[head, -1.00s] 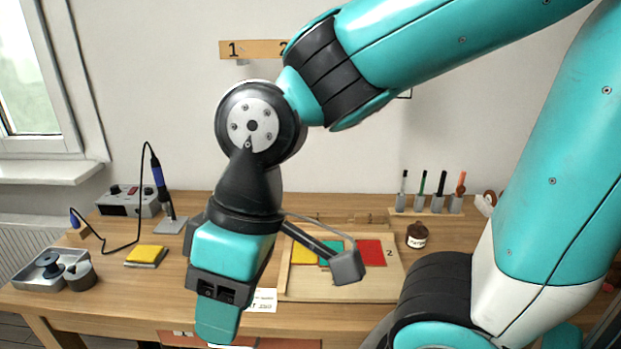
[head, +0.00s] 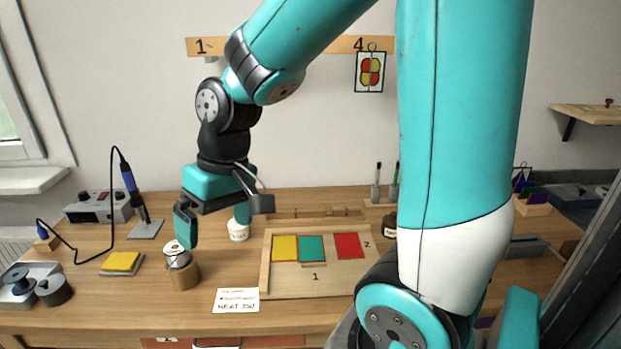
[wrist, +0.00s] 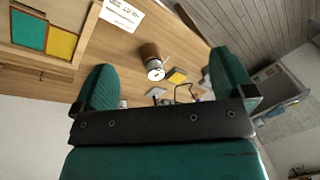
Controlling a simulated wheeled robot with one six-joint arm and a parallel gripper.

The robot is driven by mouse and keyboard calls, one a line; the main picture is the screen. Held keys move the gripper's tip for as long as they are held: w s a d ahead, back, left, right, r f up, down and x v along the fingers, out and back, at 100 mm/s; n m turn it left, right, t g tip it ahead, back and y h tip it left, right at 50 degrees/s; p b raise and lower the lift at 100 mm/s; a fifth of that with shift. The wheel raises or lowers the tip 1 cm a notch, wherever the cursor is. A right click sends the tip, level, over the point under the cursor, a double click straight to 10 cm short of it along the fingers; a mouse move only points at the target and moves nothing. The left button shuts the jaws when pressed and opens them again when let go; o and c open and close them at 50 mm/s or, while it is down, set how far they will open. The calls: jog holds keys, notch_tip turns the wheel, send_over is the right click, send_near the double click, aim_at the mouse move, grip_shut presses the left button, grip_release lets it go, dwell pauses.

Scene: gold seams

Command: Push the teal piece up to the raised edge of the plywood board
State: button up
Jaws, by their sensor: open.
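The teal piece (head: 312,248) lies flat on the plywood board (head: 330,285), between a yellow piece (head: 285,248) on its left and a red piece (head: 349,245) on its right. The board has raised strips along its left side (head: 265,262) and its back. The teal piece sits close beside the yellow one; I cannot tell whether they touch. In the wrist view, the teal piece (wrist: 30,30) is at the upper left beside the yellow piece. My gripper (head: 214,230) is open and empty, raised left of the board.
A copper-brown holder with a wire spool (head: 184,272) stands below my gripper. A white jar (head: 239,230) is behind it, and a label card (head: 236,300) lies at the front. The soldering station (head: 98,207) and yellow sponge (head: 121,262) are at the left. My arm hides part of the right side.

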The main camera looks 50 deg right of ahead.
jog(key=w+d+f+m+h+p, duration=0.1)
jog(key=w+d+m, duration=0.15)
jog(key=d, duration=0.45)
jog(key=w+d+f+m, duration=0.2)
jog(key=d+m, duration=0.1)
jog(key=d, duration=0.3)
jog(key=m+g+h+p, duration=0.1)
jog(key=m+h+p, duration=0.1)
jog(key=m, duration=0.3)
send_over(312, 249)
notch_tip(312, 249, down, 4)
jog(key=shift+w+d+r, duration=0.1)
jog(key=shift+w+r, duration=0.05)
jog(key=shift+w, duration=0.1)
notch_tip(312, 249, down, 17)
jog(key=shift+f+p, duration=0.2)
jog(key=shift+p, duration=0.75)
jog(key=shift+s+f, duration=0.1)
jog(key=shift+s, duration=0.05)
jog(key=c, duration=1)
jog(key=shift+n, duration=0.25)
jog(key=shift+c, duration=0.2)
